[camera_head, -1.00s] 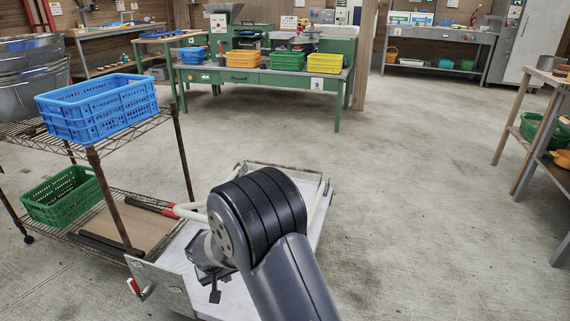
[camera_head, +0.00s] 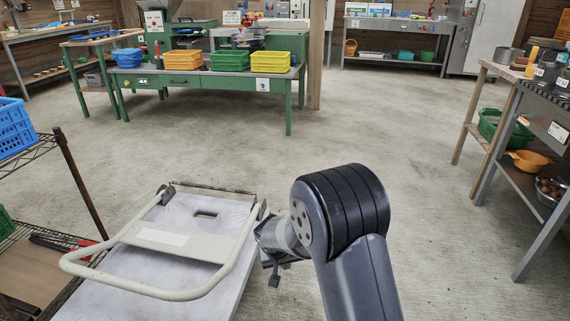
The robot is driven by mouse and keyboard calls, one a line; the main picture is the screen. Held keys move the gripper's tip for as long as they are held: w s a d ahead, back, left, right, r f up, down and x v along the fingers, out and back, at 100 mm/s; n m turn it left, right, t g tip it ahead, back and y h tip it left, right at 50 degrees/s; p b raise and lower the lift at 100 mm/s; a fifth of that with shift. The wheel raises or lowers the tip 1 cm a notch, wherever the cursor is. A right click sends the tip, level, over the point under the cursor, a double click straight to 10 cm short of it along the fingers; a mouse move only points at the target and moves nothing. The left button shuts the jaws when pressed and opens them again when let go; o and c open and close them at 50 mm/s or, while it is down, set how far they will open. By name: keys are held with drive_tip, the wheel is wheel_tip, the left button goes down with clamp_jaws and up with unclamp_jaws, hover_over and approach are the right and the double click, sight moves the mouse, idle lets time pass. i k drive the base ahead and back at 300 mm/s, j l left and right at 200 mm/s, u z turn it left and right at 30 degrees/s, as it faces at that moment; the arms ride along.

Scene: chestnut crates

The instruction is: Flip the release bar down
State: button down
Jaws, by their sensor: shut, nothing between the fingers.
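A platform cart (camera_head: 215,290) with a pale deck stands at lower left. Its cream tubular handle (camera_head: 85,253) has a flat cross plate and hinge brackets at the cart's far end. The handle leans toward me over the deck; I cannot tell how high its loop is. A dark, worn bar (camera_head: 212,187) runs along the far end between the brackets; I cannot tell whether it is the release bar. Contact with the cart cannot be told.
A wire shelf (camera_head: 78,180) with a blue crate (camera_head: 14,128) stands close at left. A green workbench (camera_head: 205,85) with crates stands at the back. A side bench (camera_head: 495,150) with bowls is at right. The floor (camera_head: 390,130) between is clear.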

sight(247, 192)
drive_tip(key=i+l+z, duration=0.1)
drive_tip(key=i+l, duration=0.2)
drive_tip(key=i, duration=0.25)
drive_tip(key=i+l+z, duration=0.15)
drive_tip(key=i, duration=0.35)
drive_tip(key=i+l+z, duration=0.1)
drive_tip(key=i+l, duration=0.15)
drive_tip(key=i, duration=0.3)
drive_tip(key=i+u, duration=0.4)
drive_tip(key=i+l+u, duration=0.1)
drive_tip(key=i+u, duration=0.25)
drive_tip(key=i+l+u, duration=0.2)
drive_tip(key=i+u, duration=0.45)
drive_tip(key=u, duration=0.25)
drive_tip(key=i+u, duration=0.3)
drive_tip(key=u, duration=0.15)
drive_tip(key=i+l+u, duration=0.1)
drive_tip(key=i+u, duration=0.15)
drive_tip(key=u, duration=0.25)
